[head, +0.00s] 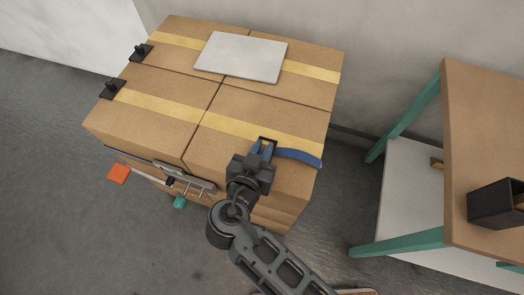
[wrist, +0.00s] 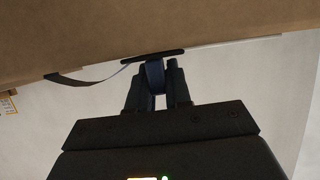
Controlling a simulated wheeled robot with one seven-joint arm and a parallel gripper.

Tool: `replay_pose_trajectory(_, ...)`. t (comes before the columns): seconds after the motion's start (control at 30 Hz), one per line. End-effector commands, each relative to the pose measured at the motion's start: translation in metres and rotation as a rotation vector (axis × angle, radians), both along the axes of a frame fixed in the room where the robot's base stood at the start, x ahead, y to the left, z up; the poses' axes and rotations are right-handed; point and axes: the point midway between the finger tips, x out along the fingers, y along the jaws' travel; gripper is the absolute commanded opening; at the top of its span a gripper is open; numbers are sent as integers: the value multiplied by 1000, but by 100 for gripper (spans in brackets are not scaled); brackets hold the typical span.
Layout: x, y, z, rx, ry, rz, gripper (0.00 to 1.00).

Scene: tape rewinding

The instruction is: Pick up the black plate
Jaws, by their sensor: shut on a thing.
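My gripper (head: 262,150) is at the front right part of the cardboard boxes' top. In the wrist view my gripper (wrist: 155,88) is shut on a narrow dark blue piece. A thin black plate (wrist: 168,54) lies across the end of that piece, just beyond the fingertips and close to the cardboard. In the head view the black plate (head: 267,139) shows only as a small dark edge at the fingertips. A curved blue strap (head: 300,157) runs right from it; the strap also shows in the wrist view (wrist: 85,82). How these parts join is partly hidden.
Cardboard boxes (head: 230,105) with yellow tape carry a pale flat panel (head: 241,56). Two black pieces (head: 141,52) (head: 112,89) sit at the left edge. A wooden table (head: 490,130) with green legs and a black bin (head: 497,204) stands right. Floor gap lies between.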

Motion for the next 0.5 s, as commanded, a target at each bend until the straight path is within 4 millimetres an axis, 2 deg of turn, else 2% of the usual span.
replay_pose_trajectory(0.27, 0, 0, 9, 1, -1, 0, 0)
replay_pose_trajectory(0.47, 0, 0, 41, 4, -4, -1, 0)
replay_pose_trajectory(0.5, -3, -9, 44, 2, 0, -4, 0)
